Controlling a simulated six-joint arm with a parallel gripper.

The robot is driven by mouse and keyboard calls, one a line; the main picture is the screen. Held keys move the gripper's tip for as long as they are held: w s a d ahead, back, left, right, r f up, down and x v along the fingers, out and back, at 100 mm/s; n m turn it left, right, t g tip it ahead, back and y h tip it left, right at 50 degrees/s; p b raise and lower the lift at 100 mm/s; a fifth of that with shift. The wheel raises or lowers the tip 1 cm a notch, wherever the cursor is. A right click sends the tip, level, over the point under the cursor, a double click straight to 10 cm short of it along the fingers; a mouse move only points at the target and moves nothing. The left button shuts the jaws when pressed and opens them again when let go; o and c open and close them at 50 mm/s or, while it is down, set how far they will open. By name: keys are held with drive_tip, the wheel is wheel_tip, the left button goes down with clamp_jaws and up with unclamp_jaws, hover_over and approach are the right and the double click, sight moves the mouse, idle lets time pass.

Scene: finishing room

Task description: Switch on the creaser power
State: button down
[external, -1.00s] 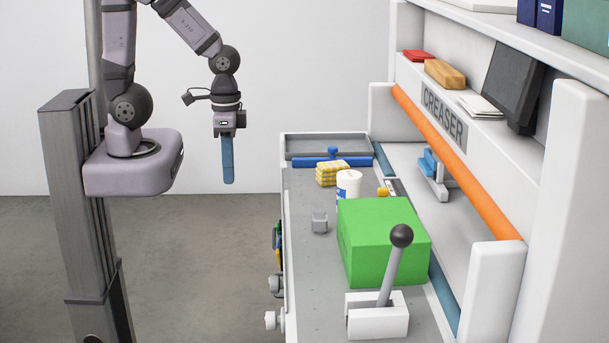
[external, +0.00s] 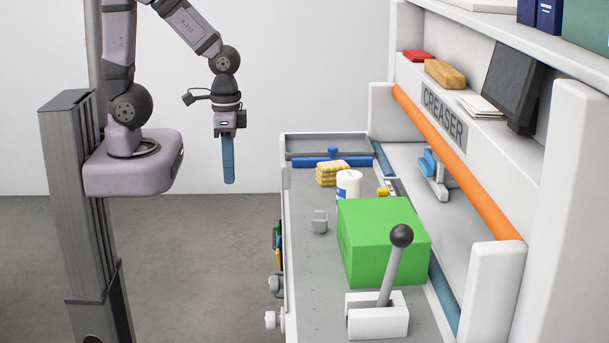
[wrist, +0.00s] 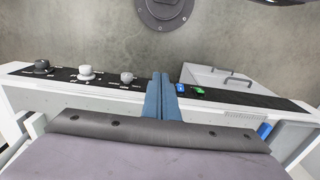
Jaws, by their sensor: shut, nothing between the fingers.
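The creaser (external: 444,117) is a white machine with an orange bar and a grey deck, at the right of the external view. Its front panel is seen almost edge-on there, with knobs (external: 271,320) sticking out at left. In the wrist view the dark control strip (wrist: 60,75) carries several knobs at left and a small green control (wrist: 197,91) right of my fingers. I cannot tell which control is the power, nor read its state. My gripper (external: 228,182) is shut and empty, pointing down, apart from the machine's front; its blue fingers (wrist: 161,84) show together in the wrist view.
The space between my arm and the machine's front is clear.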

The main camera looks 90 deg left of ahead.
drive_tip(key=w+a+f+m+t+y+b, duration=0.1)
drive_tip(key=w+a, duration=0.3)
drive_tip(key=a, duration=0.4)
drive_tip(key=w+a+f+m+t+y+b, duration=0.1)
drive_tip(key=w+a+m, duration=0.3)
drive_tip(key=a, duration=0.4)
drive_tip(key=w+a+f+m+t+y+b, duration=0.1)
drive_tip(key=w+a+f+m+t, duration=0.1)
drive_tip(key=a, duration=0.6)
drive_tip(key=shift+w+a+f+m+t+b, duration=0.2)
drive_tip(key=shift+w+f+m+t+b, duration=0.1)
drive_tip(key=shift+w+f+t, duration=0.55)
drive_tip(key=s+d+f+m+h+b, duration=0.2)
drive_tip(key=s+f+m+h, duration=0.6)
drive_tip(key=s, duration=0.5)
drive_tip(key=shift+d+f+m+b, duration=0.4)
drive_tip(key=shift+f+b, duration=0.1)
drive_tip(key=shift+f, duration=0.1)
drive_tip(key=shift+t, duration=0.25)
